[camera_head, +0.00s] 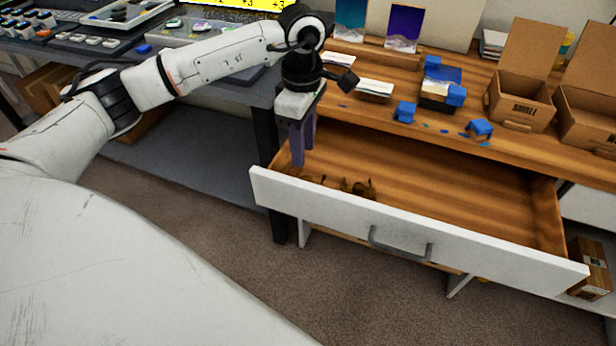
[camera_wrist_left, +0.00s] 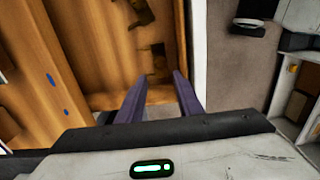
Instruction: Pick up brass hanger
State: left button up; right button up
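Small dark brass pieces, seemingly the brass hangers, lie on the floor of the open drawer near its front left corner. One brass hanger (camera_head: 363,189) shows behind the drawer front, and it is too small to make out its shape. In the left wrist view one brass piece (camera_wrist_left: 158,62) lies just beyond the fingertips, and another (camera_wrist_left: 141,12) lies farther off. My left gripper (camera_head: 301,158) points down over the drawer's left front corner, left of the pieces. Its purple fingers (camera_wrist_left: 159,76) are apart with nothing visible between them. My right gripper is not in view.
The white-fronted wooden drawer (camera_head: 440,236) is pulled out, its front wall close to my left fingers. On the bench above stand blue clamp-like blocks (camera_head: 405,111), a blue-topped box (camera_head: 440,88) and cardboard boxes (camera_head: 521,100). The drawer's middle and right are clear.

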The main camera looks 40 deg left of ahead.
aim_at(304, 178)
pick_arm(q)
notch_tip(304, 178, down, 10)
jog(key=shift+r, duration=0.1)
grip_shut()
dwell(0.4)
